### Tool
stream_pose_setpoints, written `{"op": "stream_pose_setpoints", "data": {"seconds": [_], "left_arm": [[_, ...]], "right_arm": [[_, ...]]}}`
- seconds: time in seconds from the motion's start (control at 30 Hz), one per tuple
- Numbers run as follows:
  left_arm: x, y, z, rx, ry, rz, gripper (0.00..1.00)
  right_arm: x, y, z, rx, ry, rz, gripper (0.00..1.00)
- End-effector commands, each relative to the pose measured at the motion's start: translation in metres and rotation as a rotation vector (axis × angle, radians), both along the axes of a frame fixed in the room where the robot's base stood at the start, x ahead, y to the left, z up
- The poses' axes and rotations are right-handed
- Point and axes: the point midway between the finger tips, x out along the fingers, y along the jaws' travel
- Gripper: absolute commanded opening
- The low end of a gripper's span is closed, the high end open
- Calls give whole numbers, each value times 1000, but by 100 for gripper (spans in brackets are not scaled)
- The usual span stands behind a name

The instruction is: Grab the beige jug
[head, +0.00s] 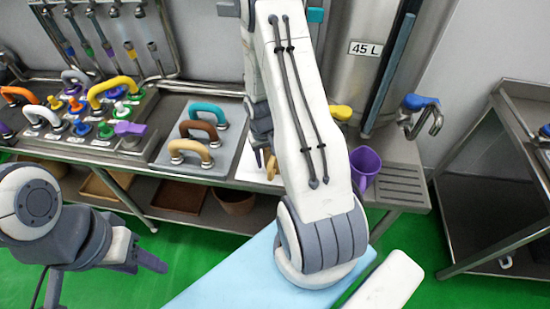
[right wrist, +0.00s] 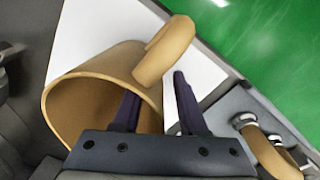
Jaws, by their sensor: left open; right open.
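The beige jug (right wrist: 150,75) fills the left middle of the right wrist view, its open mouth facing the camera and its thick handle (right wrist: 165,50) toward the top. My right gripper (right wrist: 156,86) is open at the jug's rim. One dark finger overlaps the mouth and the other is outside the wall, below the handle. Contact cannot be told. In the head view my right arm hides most of the jug; only a small tan part (head: 271,166) shows by the right gripper (head: 262,150). My left gripper (head: 150,262) is open and empty at the lower left.
A panel (head: 160,155) with teal, brown and tan handles stands left of my right gripper. A valve board (head: 70,145) lies further left. A purple jug (head: 365,165) stands right of my arm, by a steel tank (head: 350,75). A metal rack (head: 490,190) is at right.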

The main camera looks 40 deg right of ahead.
Motion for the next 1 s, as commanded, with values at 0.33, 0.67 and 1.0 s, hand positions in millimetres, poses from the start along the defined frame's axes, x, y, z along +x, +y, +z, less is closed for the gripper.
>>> {"op": "stream_pose_setpoints", "data": {"seconds": [0.33,0.67,1.0], "left_arm": [[0,0,1,0,0,0,50],[0,0,1,0,0,0,50],[0,0,1,0,0,0,50]], "right_arm": [[0,-1,-20,0,-1,0,42],[0,-1,-19,0,0,0,0],[-1,-1,-19,0,0,0,0]]}}
